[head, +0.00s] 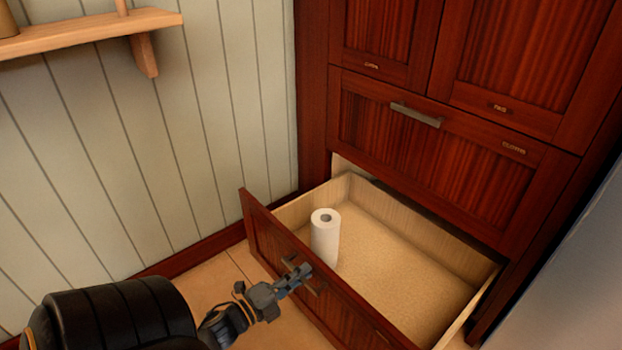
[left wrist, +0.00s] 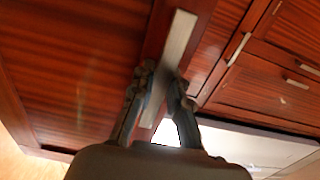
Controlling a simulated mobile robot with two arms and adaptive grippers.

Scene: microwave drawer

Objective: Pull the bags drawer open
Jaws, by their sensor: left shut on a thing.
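The bottom drawer (head: 262,225) of the dark red wooden cabinet stands well open, and its pale inside shows in the head view. Its label is too small to read. My left gripper (head: 303,277) is at the drawer's front, shut on its metal bar handle (head: 316,288). In the left wrist view the fingers (left wrist: 160,82) sit on both sides of the grey handle (left wrist: 180,38), which runs slantwise between them. My right gripper is in neither view.
A white paper roll (head: 325,238) stands upright inside the open drawer near its front left. The closed drawer above (head: 430,150) has a bar handle. A panelled wall (head: 140,150) with a wooden shelf (head: 90,35) is on the left; a grey surface (head: 570,270) is at right.

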